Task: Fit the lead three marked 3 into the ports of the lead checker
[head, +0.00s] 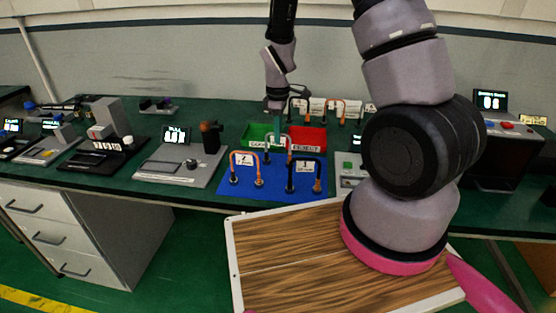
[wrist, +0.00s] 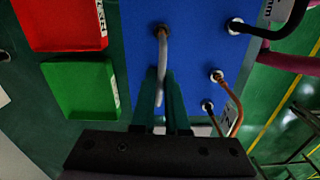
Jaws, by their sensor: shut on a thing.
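My gripper (head: 275,112) is over the back part of the blue mat, pointing down. In the wrist view its two green fingers (wrist: 163,105) are shut on a grey lead (wrist: 162,55), whose end is at a round plug on the blue mat (wrist: 192,55). In the head view this lead (head: 290,147) stands behind two other leads, with a white tag; I cannot read its number. An orange lead (head: 245,154) stands front left and a black lead (head: 307,158) front right, both tagged. I cannot tell for sure which device is the lead checker.
A green tray (head: 257,135) and a red tray (head: 311,139) lie behind the mat. More leads on a white-tagged rack (head: 318,107) stand at the back. A grey device (head: 352,170) is right of the mat, partly hidden by my arm. Another device (head: 180,165) stands left.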

